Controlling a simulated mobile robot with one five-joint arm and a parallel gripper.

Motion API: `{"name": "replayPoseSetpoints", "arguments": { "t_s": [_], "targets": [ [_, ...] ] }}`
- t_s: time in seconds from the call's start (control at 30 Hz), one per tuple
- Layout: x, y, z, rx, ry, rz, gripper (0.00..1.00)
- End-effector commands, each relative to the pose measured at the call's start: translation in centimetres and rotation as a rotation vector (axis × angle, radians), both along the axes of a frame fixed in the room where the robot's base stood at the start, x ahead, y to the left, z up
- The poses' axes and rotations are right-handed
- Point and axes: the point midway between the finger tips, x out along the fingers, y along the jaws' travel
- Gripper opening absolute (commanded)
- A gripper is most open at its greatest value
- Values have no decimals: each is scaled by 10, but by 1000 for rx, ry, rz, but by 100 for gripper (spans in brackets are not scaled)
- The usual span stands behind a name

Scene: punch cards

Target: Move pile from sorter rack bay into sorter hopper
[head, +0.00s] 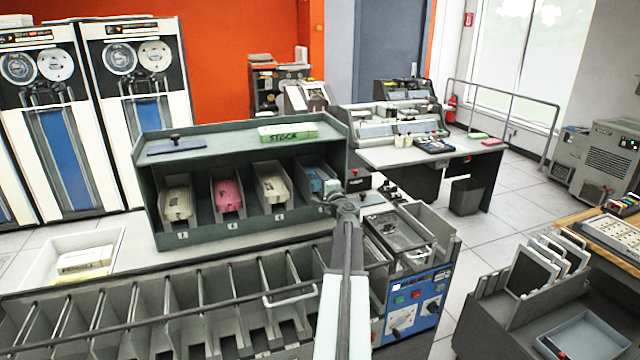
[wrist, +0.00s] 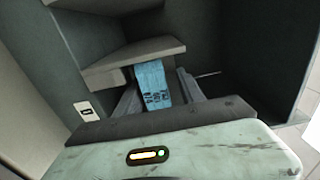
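The sorter rack (head: 240,228) is a dark green-grey box with numbered bays. A blue pile (head: 312,183) lies in its rightmost bay, partly hidden by my gripper (head: 338,200). In the wrist view the blue pile (wrist: 152,83), with dark print, lies between the two fingers of my gripper (wrist: 157,92). The fingers appear apart, with a gap beside the pile; I cannot tell whether either touches it. Other bays hold a cream pile (head: 178,202), a pink pile (head: 228,193) and another cream pile (head: 271,190). What looks like the hopper (head: 400,236) is right of my arm.
A row of slanted sorter pockets (head: 170,305) runs along the front. A green card pile (head: 288,132) lies on the rack top. A pale tray (head: 108,240) with cards is at left. A grey card rack (head: 520,280) stands at right; open floor lies beyond the sorter's right end.

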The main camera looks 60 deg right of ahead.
Motion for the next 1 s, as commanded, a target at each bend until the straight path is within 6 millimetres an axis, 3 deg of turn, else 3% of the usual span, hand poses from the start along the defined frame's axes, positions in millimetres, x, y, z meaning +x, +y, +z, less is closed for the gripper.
{"name": "replayPoseSetpoints", "arguments": {
  "t_s": [1.0],
  "targets": [
    [-49, 36, 0, 0, 0, -1, 44]
  ]
}}
